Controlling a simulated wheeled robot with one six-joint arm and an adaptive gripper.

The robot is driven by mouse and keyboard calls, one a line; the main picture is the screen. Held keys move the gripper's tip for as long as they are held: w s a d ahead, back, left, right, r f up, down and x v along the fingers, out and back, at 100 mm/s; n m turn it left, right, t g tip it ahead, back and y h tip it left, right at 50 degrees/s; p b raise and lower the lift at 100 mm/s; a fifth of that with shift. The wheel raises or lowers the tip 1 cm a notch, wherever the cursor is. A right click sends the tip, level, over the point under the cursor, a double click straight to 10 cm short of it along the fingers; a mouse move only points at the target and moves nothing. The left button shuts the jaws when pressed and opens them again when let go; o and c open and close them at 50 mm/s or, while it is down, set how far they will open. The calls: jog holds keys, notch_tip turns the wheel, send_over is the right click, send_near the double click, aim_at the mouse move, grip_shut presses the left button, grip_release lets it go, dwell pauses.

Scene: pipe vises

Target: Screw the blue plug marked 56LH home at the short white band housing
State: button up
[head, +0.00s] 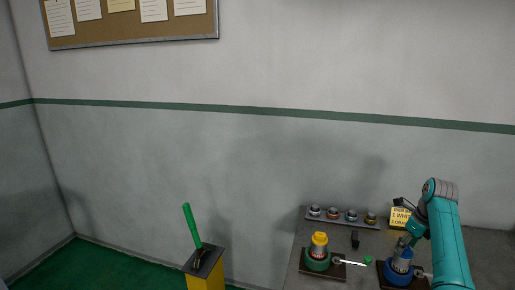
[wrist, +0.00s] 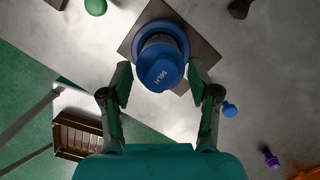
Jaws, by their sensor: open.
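The blue plug (wrist: 160,72), marked 56LH on its end face, sits at the mouth of a housing clamped in a round blue vise (wrist: 184,38). Only a sliver of the pale housing shows between plug and vise, so its band and length cannot be told. My gripper (wrist: 160,85) is open, with one finger on each side of the plug and visible gaps. In the head view my gripper (head: 405,241) is over the blue vise (head: 397,274) and hides most of the plug. How deep the plug sits cannot be told.
A green vise (head: 316,264) holds a housing with a yellow plug (head: 320,239), left of the blue one. A rack (head: 341,217) with several round parts and a yellow sign (head: 399,217) stand behind. A yellow pedestal (head: 205,272) stands left.

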grip_shut()
jog(key=n, duration=0.3)
jog(key=n+g+y, duration=0.1)
jog(key=n, duration=0.3)
jog(key=shift+n, duration=0.3)
jog(key=n, duration=0.3)
jog(key=shift+g, duration=0.3)
jog(key=n, duration=0.3)
jog(key=shift+n+g, duration=0.3)
jog(key=shift+n, duration=0.1)
